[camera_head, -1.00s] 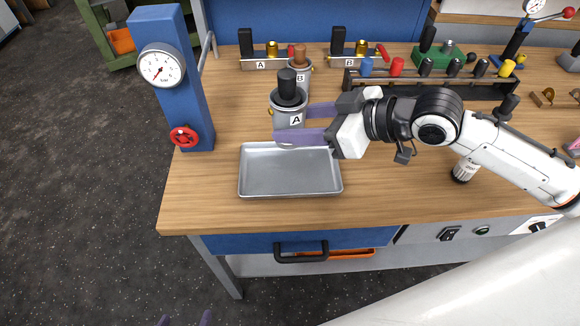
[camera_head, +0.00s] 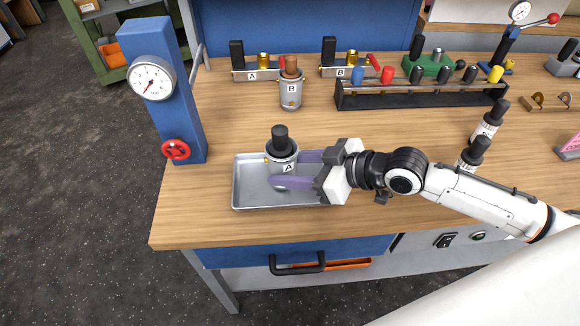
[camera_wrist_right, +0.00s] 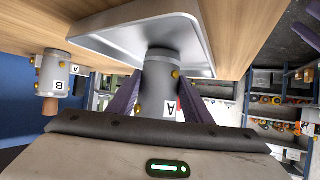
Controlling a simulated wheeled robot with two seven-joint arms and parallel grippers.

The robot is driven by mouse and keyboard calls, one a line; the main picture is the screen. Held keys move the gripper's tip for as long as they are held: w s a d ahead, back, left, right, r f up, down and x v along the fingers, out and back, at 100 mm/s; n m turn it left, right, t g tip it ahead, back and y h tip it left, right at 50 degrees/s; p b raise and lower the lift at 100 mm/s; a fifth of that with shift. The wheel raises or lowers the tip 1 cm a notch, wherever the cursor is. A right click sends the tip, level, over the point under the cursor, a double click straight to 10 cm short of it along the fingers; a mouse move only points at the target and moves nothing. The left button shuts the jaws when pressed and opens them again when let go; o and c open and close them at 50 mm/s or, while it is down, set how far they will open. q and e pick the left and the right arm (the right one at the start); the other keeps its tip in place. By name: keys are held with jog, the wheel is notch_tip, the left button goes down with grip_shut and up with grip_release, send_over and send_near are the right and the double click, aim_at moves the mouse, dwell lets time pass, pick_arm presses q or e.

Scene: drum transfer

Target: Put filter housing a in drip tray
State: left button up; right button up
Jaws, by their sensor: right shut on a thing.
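Filter housing A (camera_head: 281,160) is a grey metal cylinder with a black top and an "A" label. It is upright within the drip tray's outline in the head view. The drip tray (camera_head: 250,197) is a shallow silver rectangle near the table's front left. My right gripper (camera_head: 286,171) is shut on the housing from the right side, its purple fingers on either side of the body. In the right wrist view, the housing (camera_wrist_right: 156,97) sits between the fingers, its base against or close to the tray (camera_wrist_right: 115,32); I cannot tell whether they touch. My left gripper is out of view.
Filter housing B (camera_head: 291,91) stands behind the tray. A blue post with a gauge (camera_head: 151,80) and red handwheel (camera_head: 176,149) stands left of it. A black rack (camera_head: 425,97) is at the back right. Bare wood lies between housing B and the tray.

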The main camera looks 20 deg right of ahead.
jog(key=o, duration=0.9)
jog(key=shift+f, duration=0.2)
jog(key=o, duration=0.5)
jog(key=shift+r, duration=0.15)
jog(key=shift+s+d+r, duration=0.1)
jog(key=shift+p+v, duration=1.3)
jog(key=shift+v, duration=4.5)
jog(key=shift+s, duration=0.1)
